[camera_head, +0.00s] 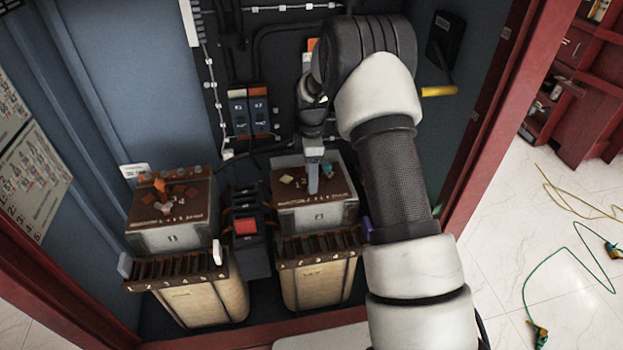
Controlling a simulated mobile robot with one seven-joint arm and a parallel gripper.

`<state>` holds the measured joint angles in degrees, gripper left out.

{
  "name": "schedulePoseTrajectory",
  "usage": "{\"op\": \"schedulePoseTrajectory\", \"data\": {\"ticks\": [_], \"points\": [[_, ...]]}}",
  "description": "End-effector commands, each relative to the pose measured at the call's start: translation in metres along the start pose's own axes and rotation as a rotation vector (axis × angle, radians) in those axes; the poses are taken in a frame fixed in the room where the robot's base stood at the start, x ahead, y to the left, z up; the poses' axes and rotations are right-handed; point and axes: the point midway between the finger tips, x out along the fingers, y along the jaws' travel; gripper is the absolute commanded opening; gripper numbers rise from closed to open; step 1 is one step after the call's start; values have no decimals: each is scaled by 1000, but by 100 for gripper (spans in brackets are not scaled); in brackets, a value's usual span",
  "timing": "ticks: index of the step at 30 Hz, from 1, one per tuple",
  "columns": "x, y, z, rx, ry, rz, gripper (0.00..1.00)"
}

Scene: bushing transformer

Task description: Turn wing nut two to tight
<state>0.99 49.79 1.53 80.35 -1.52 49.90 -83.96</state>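Two transformers with brown top plates stand in the cabinet, the left one (170,238) and the right one (318,217). On the right plate I see a small yellow piece (287,179) and a teal piece (327,170), which look like wing nuts. The left plate carries an orange upright piece (161,187) and darker reddish ones. I cannot tell which is wing nut two. My gripper (313,188) points down over the right plate, between the yellow and teal pieces. Its fingers appear edge-on, and whatever is between or behind them is hidden.
A dark block with a red face (245,227) stands between the transformers. Blue-and-orange modules (249,112) and cables line the back wall. A yellow handle (438,91) juts from the right wall. My arm covers the cabinet's right part. Cables lie on the floor outside.

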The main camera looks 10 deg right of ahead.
Motion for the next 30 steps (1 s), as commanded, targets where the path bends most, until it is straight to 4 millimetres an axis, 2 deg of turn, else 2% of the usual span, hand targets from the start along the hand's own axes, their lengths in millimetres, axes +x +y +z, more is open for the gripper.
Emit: {"op": "schedulePoseTrajectory", "data": {"ticks": [3,6,14,15,17,22,30], "points": [[13,0,0,1,0,-1,56],[17,0,0,1,0,1,56],[19,0,0,1,0,1,56],[19,0,0,1,0,1,55],[19,0,0,1,0,0,44],[19,0,0,1,0,0,16],[19,0,0,24,0,1,15]]}}
